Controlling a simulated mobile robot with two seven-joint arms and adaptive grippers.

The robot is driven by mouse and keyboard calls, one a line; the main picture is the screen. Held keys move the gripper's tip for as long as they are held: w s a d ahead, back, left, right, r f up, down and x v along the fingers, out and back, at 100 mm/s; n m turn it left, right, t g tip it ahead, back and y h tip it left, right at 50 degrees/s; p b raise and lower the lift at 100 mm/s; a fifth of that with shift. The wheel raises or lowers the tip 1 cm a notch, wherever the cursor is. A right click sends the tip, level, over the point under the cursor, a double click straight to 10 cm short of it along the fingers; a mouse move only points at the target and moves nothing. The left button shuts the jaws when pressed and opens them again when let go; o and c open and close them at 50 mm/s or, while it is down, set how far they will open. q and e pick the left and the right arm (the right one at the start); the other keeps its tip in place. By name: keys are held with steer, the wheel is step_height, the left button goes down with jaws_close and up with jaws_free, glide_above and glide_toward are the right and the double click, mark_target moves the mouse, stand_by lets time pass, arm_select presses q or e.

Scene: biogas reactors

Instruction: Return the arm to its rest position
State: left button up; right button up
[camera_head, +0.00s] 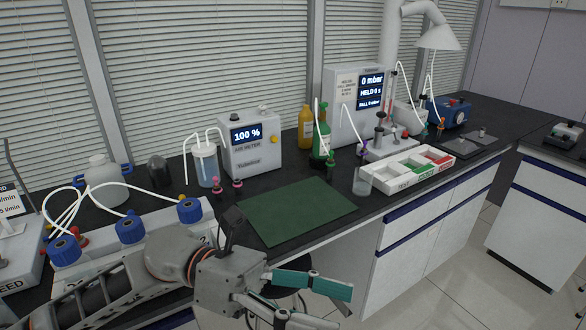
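My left arm comes in from the lower left, and its gripper (335,306) is at the bottom middle, in front of the bench edge. Its two fingers with teal pads stand apart, with nothing between them. The gripper hangs over the floor side of the bench, nearer than the green mat (295,211). My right arm and gripper are not in view.
On the dark bench stand blue-capped bottles (130,228) by my arm, a 100 % meter (248,143), a 0 mbar unit (357,105), a green bottle (321,135), a beaker (362,181) and a sorting tray (393,186). The mat is bare. A stool (290,278) is below.

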arm_select(q)
steer(key=w+a+n+t+h, duration=0.2)
steer(key=w+n+t+h, duration=0.3)
steer(key=w+n+t, duration=0.95)
steer(key=w+a+f+n+t+y, duration=0.1)
steer(key=a+f+n+t+y, duration=0.4)
steer(key=n, duration=0.4)
steer(key=a+f+n+t+y, duration=0.2)
steer(key=f+n+t+y, duration=0.1)
steer(key=f+n, duration=0.5)
steer(key=s+a+f+n+y, duration=0.1)
steer(key=a+f+n+y, duration=0.35)
steer(key=f, duration=0.25)
steer(key=s+a+f+n+y, duration=0.1)
steer(key=a+f+n+y, duration=0.2)
steer(key=f+n, duration=0.35)
steer(key=s+a+f+n+g+y, duration=0.2)
steer(key=s+f, duration=0.4)
steer(key=f, duration=0.3)
steer(key=s+a+f+n+g+y, duration=0.2)
steer(key=s+a+f, duration=0.4)
steer(key=f, duration=0.3)
steer(key=shift+s+f+n+g, duration=0.15)
steer(key=shift+s+n+g, duration=0.45)
steer(key=shift+n, duration=0.45)
